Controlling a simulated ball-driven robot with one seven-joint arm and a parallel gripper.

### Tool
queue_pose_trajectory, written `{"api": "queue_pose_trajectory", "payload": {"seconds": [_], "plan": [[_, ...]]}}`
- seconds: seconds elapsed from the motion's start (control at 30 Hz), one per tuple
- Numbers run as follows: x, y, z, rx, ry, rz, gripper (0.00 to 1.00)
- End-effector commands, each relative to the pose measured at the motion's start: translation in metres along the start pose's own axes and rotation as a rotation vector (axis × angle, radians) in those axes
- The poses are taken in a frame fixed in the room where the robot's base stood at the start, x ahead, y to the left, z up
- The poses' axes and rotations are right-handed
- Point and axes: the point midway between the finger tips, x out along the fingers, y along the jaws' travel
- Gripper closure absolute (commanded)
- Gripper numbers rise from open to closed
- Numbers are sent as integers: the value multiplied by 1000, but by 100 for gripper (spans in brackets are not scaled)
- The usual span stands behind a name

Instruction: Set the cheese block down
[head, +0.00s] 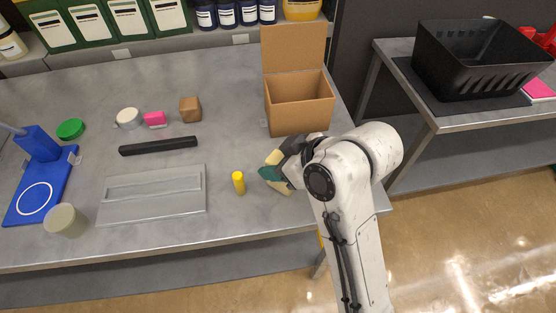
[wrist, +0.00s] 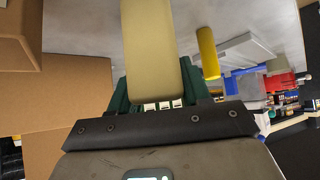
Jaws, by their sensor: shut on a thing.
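The cheese block is a pale yellow block (wrist: 149,45) held between the green fingers of my gripper (wrist: 155,92) in the wrist view. In the head view my gripper (head: 274,174) is over the right part of the grey table (head: 235,130), in front of the open cardboard box. Only cream parts of the cheese block (head: 274,157) show there, partly hidden by the fingers and wrist. I cannot tell whether the block touches the table.
The cardboard box (head: 298,103) stands behind my gripper. A yellow cylinder (head: 238,182) stands just left of it, beside a flat grey tray (head: 150,207). A black bar (head: 158,146) and small brown block (head: 190,109) lie farther left. Bare tabletop lies between cylinder and box.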

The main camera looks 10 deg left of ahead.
Motion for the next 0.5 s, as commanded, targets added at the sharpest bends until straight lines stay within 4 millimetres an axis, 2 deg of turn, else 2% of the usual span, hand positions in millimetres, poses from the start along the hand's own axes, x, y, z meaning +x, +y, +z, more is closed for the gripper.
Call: {"api": "queue_pose_trajectory", "payload": {"seconds": [0.03, 0.07, 0.3, 0.5], "plan": [[1, 0, 1, 0, 0, 0, 94], [1, 0, 2, 1, -1, 0, 51], [1, 0, 1, 1, -1, 0, 28], [1, 0, 1, 1, -1, 0, 28]]}}
